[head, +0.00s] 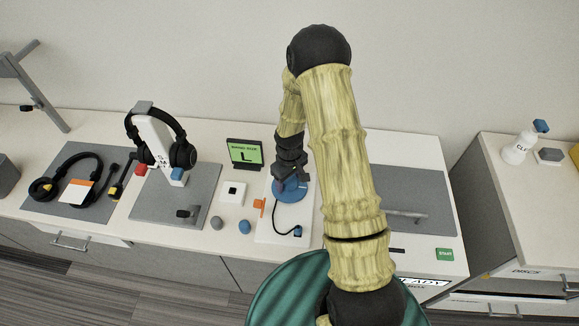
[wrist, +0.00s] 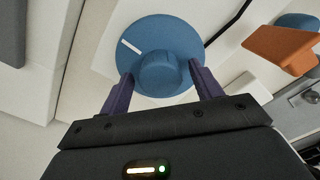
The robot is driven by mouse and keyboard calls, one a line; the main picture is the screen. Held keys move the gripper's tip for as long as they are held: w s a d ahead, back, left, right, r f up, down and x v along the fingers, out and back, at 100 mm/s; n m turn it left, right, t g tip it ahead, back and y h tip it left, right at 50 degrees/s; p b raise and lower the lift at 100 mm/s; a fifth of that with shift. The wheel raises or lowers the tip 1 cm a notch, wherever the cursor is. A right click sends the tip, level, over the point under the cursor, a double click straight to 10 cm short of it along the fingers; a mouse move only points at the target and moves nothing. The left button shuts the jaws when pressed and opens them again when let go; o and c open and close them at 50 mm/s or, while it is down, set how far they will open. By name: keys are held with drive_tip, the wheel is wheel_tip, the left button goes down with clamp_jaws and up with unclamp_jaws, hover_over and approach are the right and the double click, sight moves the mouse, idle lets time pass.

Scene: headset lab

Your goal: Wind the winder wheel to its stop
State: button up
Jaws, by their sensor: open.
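The winder wheel (head: 289,191) is a blue disc on a white base plate, partly hidden by my arm in the head view. In the wrist view the blue wheel (wrist: 134,40) has a raised round knob (wrist: 158,74) near its lower middle and a white line mark toward its upper left. My gripper (wrist: 164,88) is open, with a purple finger on each side of the knob. Gaps show between the knob and the fingers, so nothing is gripped. In the head view my gripper is just above the wheel, its fingers hard to make out.
An orange piece (head: 259,207) stands beside the wheel's base plate (head: 270,232), and a black cable runs over the plate. A headset hangs on a white stand (head: 155,140) to the left. A small screen (head: 245,154) showing "L" stands behind. Two small knobs lie in front.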

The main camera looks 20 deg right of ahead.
sight(290, 179)
wheel_tip(290, 179, up, 17)
drive_tip(key=b, duration=0.1)
drive_tip(key=shift+b, duration=0.35)
drive_tip(key=shift+r, duration=0.1)
idle(0.4)
drive_tip(key=s+r+m+t, duration=0.1)
drive_tip(key=s+r+m, duration=0.1)
drive_tip(key=s, duration=0.5)
drive_tip(key=s+r+m+t, duration=0.1)
drive_tip(key=s+r+m, duration=0.2)
drive_tip(key=s, duration=0.5)
drive_tip(key=shift+s+t, duration=0.15)
drive_tip(key=shift+t, duration=0.15)
drive_tip(key=shift+c, duration=0.2)
